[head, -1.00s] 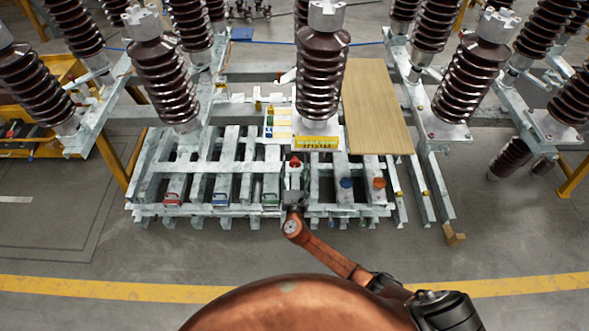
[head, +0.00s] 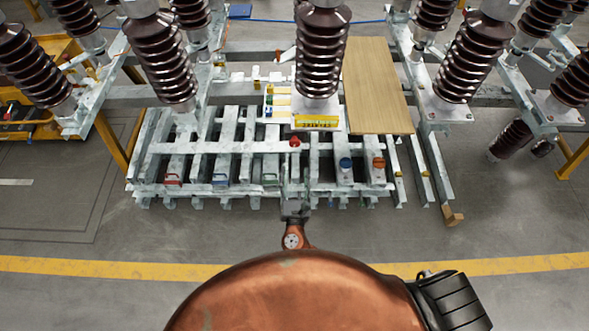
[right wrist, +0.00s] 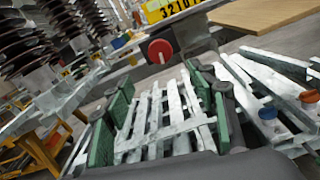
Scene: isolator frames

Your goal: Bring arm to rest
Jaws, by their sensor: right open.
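My right gripper (head: 294,178) is in the lower middle of the head view, over the front edge of the grey metal frame (head: 222,147). It is open and empty; its two green-padded fingers (right wrist: 165,100) stand wide apart in the right wrist view. A red knob (head: 295,142) lies just beyond the fingertips in the head view. The knob also shows in the right wrist view (right wrist: 160,51), clear of both fingers. Most of my right arm is hidden behind my copper-coloured body. My left gripper is not in view.
Brown ribbed insulators (head: 319,55) rise behind the frame. A wooden board (head: 377,85) lies right of the middle one. Blue (head: 345,164) and orange (head: 378,163) knobs stand on the frame's right part. The floor before the yellow line (head: 100,266) is clear.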

